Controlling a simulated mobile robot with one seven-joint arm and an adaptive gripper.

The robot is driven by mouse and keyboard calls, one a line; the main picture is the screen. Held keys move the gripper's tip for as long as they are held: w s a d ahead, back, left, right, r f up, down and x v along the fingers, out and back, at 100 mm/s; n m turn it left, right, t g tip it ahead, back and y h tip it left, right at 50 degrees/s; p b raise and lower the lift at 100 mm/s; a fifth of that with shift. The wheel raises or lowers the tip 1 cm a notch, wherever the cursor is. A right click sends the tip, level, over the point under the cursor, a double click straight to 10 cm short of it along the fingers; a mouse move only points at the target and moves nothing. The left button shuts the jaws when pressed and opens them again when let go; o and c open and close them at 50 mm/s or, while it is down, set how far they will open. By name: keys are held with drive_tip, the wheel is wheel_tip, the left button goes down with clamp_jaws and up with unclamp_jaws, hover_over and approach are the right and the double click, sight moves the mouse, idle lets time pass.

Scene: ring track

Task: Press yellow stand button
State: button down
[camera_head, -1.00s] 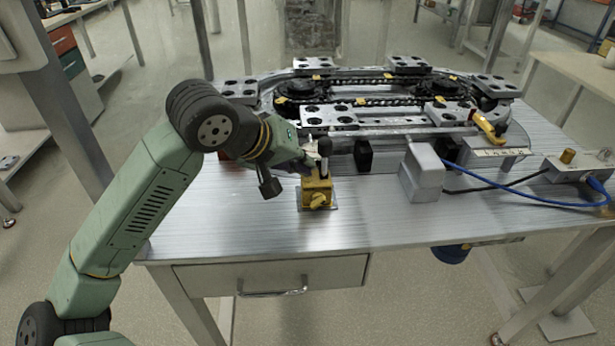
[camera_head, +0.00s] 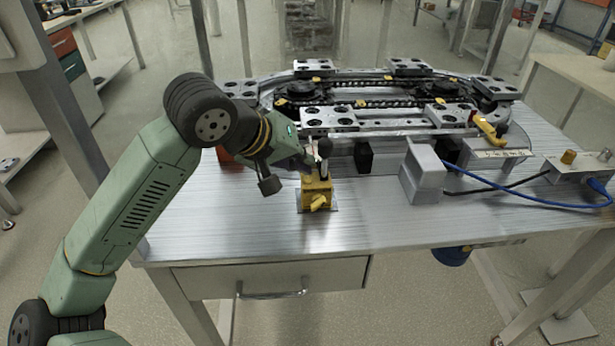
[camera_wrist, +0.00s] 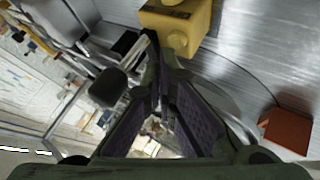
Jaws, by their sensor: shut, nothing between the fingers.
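The yellow stand (camera_head: 316,195) is a small yellow box on a flat plate near the front middle of the table. A round yellow part sticks out of its front. My gripper (camera_head: 308,162) is shut and empty, just above and behind the box's top. In the wrist view, the yellow stand (camera_wrist: 205,20) shows at the top, close beside my fingertips (camera_wrist: 153,48). I cannot tell whether the fingers touch it. A black ball-topped lever (camera_head: 325,148) shows at the stand; my gripper partly hides its surroundings.
The ring track (camera_head: 385,115) with metal carriages fills the back of the table (camera_head: 230,220). A red block (camera_wrist: 287,130) lies near my gripper. The front left tabletop is clear.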

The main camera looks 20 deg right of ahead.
sight(304, 177)
drive_tip(key=shift+r, duration=0.3)
drive_tip(key=shift+r+p, duration=0.95)
drive_tip(key=shift+r, duration=1.55)
